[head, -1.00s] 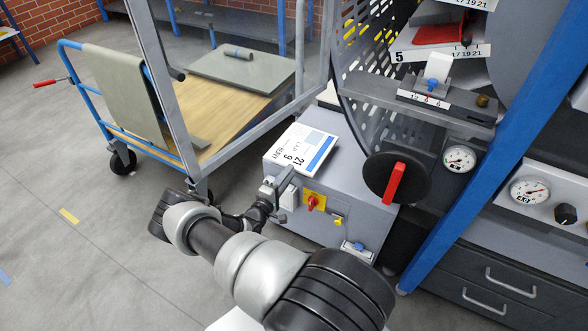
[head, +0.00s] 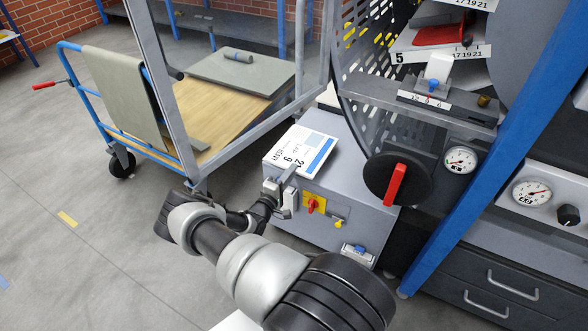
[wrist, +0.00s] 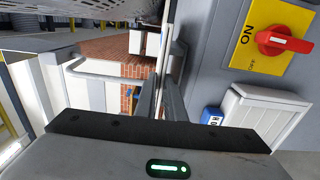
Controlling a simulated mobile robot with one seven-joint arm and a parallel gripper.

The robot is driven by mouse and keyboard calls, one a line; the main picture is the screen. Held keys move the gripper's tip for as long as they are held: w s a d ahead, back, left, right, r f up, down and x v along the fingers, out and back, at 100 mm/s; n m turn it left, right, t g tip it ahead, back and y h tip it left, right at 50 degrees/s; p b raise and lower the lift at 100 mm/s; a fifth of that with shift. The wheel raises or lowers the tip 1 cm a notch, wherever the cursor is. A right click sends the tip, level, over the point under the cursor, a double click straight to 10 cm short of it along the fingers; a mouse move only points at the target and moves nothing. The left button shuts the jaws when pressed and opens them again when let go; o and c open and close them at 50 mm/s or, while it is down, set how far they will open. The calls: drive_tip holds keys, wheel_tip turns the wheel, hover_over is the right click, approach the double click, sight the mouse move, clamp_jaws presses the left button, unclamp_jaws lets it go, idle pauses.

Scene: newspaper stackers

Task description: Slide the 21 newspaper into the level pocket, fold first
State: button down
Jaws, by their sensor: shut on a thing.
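The white newspaper (head: 312,143), with a blue stripe and the printed numbers 21 and 9, lies flat over the top of a grey cabinet. I cannot tell whether it touches the cabinet. In the wrist view the newspaper (wrist: 164,45) shows edge-on as a thin white strip between my gripper's fingers (wrist: 162,85). The perforated drum (head: 365,85) with its pockets stands to the right and above. One grey shelf (head: 462,118) in it looks roughly level; which pocket is the level one is unclear.
The grey cabinet (head: 335,205) carries a red switch (head: 312,206) on a yellow plate. A black disc with a red handle (head: 395,185) sits below the drum. A blue post (head: 490,160) slopes at the right. A cart (head: 190,110) stands behind a metal frame (head: 165,75).

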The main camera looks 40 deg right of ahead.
wheel_tip(320, 180, up, 3)
drive_tip(key=p, duration=0.2)
drive_tip(key=shift+p, duration=0.35)
